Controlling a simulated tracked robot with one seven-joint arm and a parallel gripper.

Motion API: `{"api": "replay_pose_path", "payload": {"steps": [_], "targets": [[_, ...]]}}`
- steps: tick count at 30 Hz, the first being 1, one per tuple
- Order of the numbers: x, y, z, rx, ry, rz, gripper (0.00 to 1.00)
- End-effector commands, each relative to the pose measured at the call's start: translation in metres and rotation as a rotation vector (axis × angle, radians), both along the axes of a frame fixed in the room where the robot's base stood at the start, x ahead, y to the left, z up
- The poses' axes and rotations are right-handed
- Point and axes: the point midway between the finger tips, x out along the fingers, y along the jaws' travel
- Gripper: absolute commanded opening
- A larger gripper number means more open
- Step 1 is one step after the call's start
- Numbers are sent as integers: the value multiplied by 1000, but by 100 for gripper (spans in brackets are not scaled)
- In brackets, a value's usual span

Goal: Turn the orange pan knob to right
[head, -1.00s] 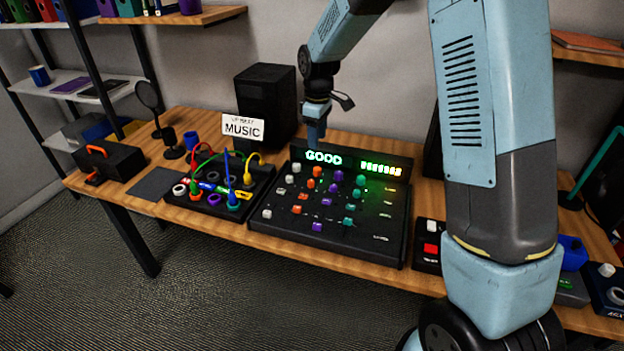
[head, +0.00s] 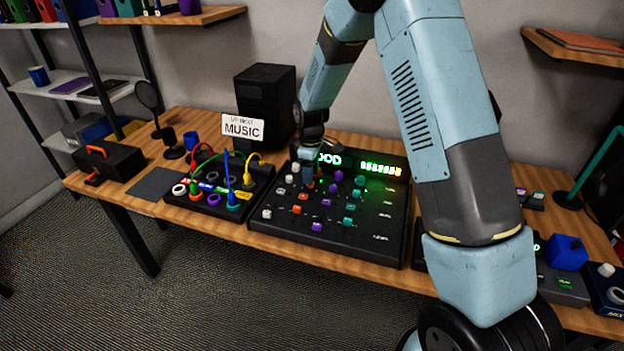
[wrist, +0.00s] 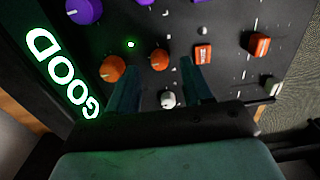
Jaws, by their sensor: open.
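The black mixer (head: 375,228) stands on the table with a lit green display reading GOOD. In the wrist view, a round orange knob (wrist: 112,68) sits nearest the display and a second orange knob (wrist: 159,58) sits farther from it in the same row. I cannot read which is labelled pan. My gripper (wrist: 159,70) is open and empty, pointing down over the mixer. The second knob appears in the gap between its fingertips; contact is not clear. In the head view, my gripper (head: 308,180) is over the mixer's upper left and hides knobs there.
A white knob (wrist: 168,99) is close by, between the fingers in the picture. Purple knobs (wrist: 83,10) and orange square caps (wrist: 203,54) are around. In the head view, a cable patch box (head: 222,196) is left of the mixer and a speaker (head: 265,105) stands behind.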

Motion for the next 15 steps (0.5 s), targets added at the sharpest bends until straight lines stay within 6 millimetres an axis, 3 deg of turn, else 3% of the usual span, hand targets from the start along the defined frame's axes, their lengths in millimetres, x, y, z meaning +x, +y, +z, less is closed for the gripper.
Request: {"api": "replay_pose_path", "payload": {"steps": [6,15], "targets": [[0,0,-23,-1,1,2,50],[0,0,-29,0,-1,2,50]]}}
